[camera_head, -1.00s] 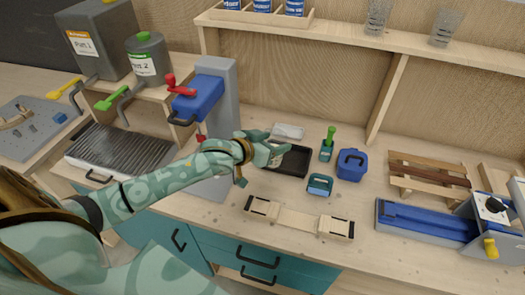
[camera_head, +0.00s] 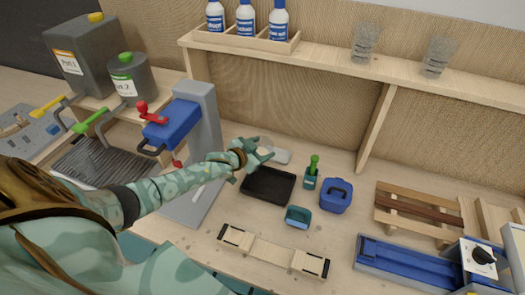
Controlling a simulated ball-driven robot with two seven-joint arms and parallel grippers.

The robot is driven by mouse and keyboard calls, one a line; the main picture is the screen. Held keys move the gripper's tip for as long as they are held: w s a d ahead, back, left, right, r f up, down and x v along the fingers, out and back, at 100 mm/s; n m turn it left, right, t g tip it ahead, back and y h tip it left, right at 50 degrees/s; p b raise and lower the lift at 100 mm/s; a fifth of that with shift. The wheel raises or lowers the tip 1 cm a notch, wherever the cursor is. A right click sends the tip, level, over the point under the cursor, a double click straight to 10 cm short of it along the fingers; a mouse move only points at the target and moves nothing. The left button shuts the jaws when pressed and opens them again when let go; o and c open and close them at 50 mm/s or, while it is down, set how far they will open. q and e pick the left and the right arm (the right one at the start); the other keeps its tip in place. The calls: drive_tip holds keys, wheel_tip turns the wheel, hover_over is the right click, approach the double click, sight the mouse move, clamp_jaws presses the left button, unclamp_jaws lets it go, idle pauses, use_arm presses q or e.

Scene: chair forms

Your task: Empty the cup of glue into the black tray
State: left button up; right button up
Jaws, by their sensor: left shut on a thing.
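The black tray (camera_head: 268,186) lies flat on the workbench near the middle. My left gripper (camera_head: 259,153) is just beyond the tray's back left edge. It is shut on a small, pale, see-through cup (camera_head: 267,147), mostly hidden by the fingers. The cup's tilt and what is in it are too small to tell. The tray's floor looks plain dark. My right gripper is out of view.
A white flat piece (camera_head: 283,156) lies behind the tray. A wooden jig (camera_head: 272,250) lies in front. A blue press (camera_head: 172,125) stands left.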

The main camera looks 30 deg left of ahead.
use_arm(q)
drive_tip(key=shift+w+f+m+y+b, duration=0.15)
drive_tip(key=shift+m+y+b, duration=0.15)
drive_tip(key=shift+m+b, duration=0.3)
drive_tip(key=shift+m+t+y+b, duration=0.4)
drive_tip(key=shift+b, duration=0.7)
drive_tip(key=shift+d+f+m+b, duration=0.15)
drive_tip(key=shift+m+b, duration=0.45)
drive_tip(key=shift+b, duration=0.65)
drive_tip(key=shift+s+d+f+m+t+y+b, duration=0.1)
drive_tip(key=shift+f+m+t+y+b, duration=0.4)
drive_tip(key=shift+b, duration=0.7)
drive_tip(key=shift+s+d+f+m+t+y+b, duration=0.1)
drive_tip(key=shift+m+t+y+b, duration=0.15)
drive_tip(key=shift+m+b, duration=0.7)
drive_tip(key=shift+r+n, duration=0.15)
drive_tip(key=shift+n, duration=0.1)
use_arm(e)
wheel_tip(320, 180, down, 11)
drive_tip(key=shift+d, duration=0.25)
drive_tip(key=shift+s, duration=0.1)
use_arm(q)
drive_tip(key=shift+d+f+m+b, duration=0.15)
drive_tip(key=shift+f+m+b, duration=0.35)
drive_tip(key=shift+b, duration=0.55)
drive_tip(key=shift+y, duration=0.35)
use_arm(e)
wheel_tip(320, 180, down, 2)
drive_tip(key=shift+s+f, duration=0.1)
